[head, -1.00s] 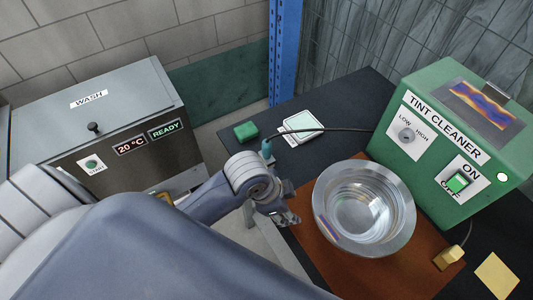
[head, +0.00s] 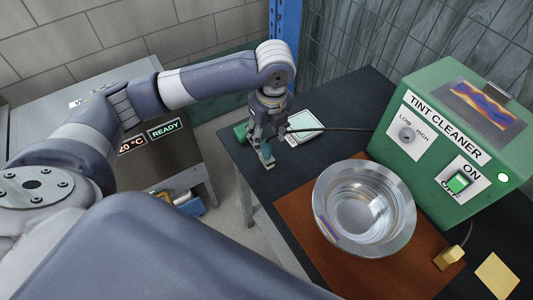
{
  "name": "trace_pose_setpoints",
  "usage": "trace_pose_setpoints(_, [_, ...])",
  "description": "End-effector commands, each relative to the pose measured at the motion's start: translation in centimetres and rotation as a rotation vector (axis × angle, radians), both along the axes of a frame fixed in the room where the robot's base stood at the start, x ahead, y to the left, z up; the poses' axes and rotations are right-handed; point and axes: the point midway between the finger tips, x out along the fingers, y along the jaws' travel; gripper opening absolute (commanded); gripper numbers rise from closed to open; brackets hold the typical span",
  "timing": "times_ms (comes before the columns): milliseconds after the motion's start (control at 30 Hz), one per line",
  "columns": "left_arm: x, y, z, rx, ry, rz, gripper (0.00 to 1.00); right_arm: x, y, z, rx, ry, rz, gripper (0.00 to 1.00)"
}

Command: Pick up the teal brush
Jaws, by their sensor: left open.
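The teal brush (head: 265,150) is on the dark tabletop near its left edge, in the head view. My right gripper is not in view.
A metal bowl (head: 352,240) stands on a brown mat (head: 300,215). The green tint cleaner (head: 455,150) and its black cable (head: 345,129) are to the right.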

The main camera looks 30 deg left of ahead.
Motion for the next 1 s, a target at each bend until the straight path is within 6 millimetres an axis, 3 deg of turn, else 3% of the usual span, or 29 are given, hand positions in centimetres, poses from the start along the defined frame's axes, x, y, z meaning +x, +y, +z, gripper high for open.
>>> trace_pose_setpoints(100, [0.1,0.5,-0.6,0.007,0.008,-0.005,0.48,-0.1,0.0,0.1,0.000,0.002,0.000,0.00])
trace_pose_setpoints(400, [0.4,0.7,-4.8,0.006,0.006,-0.005,0.48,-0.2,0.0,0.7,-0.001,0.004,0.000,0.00])
trace_pose_setpoints(567, [0.4,0.7,-5.9,0.005,0.006,-0.005,0.48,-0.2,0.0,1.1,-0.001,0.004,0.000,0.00])
trace_pose_setpoints(800, [0.5,0.7,-9.4,0.006,0.006,-0.004,0.48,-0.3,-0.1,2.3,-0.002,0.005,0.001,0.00])
trace_pose_setpoints(1000, [0.6,0.8,-10.6,0.005,0.003,-0.005,0.48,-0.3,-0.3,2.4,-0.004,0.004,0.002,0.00])
